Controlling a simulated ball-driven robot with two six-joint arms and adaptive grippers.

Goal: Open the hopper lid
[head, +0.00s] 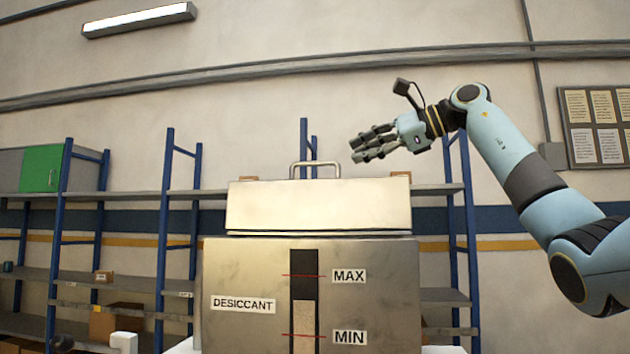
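The hopper is a metal box (245,275) with a DESICCANT label and a dark level window (304,268) in its front, marked MAX and MIN. Its pale metal lid (318,206) sits on top and looks shut. A U-shaped handle (315,164) stands on top of the lid. My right gripper (357,148) hangs in the air above and right of the handle, apart from the lid, with its fingers pointing left. The fingers look spread, with nothing between them. My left gripper is not in view.
Blue-post shelves (164,230) with several boxes stand behind the hopper. A green panel (41,168) is at the far left. A notice board (597,127) hangs on the right wall. The air above the lid is clear.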

